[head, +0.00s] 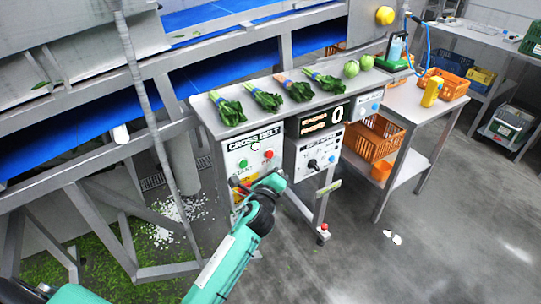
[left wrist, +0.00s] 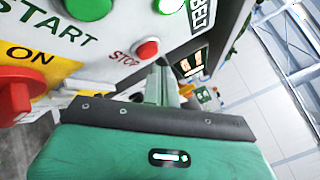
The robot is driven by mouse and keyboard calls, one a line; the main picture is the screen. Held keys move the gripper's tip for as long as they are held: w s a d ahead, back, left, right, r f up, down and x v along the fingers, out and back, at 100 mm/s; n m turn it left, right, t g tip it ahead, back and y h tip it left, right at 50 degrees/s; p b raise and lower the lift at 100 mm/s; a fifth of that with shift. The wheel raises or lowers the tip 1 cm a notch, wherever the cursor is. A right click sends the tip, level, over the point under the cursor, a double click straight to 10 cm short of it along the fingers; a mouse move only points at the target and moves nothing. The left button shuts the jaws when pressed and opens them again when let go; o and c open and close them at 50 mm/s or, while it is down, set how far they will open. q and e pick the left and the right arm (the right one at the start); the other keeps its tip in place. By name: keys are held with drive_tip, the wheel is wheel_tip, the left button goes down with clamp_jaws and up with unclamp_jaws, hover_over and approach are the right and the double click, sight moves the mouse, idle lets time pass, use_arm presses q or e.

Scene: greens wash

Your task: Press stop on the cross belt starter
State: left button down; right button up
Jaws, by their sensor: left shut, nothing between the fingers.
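The cross belt starter (head: 252,150) is a white box with lettering on the front of the steel bench. A red round button (left wrist: 147,49) sits beside the word STOP in the left wrist view. A green round part (left wrist: 88,8) and the word START are left of it. My left gripper (left wrist: 163,72) is shut and empty, with its fingertips close beside and just below the red button in that picture; I cannot tell whether they touch. My right gripper is not in view.
A red knob (left wrist: 15,95) on a yellow ON plate is close at the left. The belt speed box (head: 318,152) stands right of the starter. Leafy bunches (head: 268,99) lie on the bench above. A side table (head: 398,103) with an orange crate stands further right.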

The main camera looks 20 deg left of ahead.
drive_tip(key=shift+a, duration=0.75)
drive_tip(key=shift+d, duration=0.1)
use_arm(q)
drive_tip(key=shift+w+a, duration=0.3)
drive_tip(key=shift+a, duration=0.05)
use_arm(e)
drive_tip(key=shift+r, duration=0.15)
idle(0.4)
use_arm(q)
drive_tip(key=shift+a, duration=0.1)
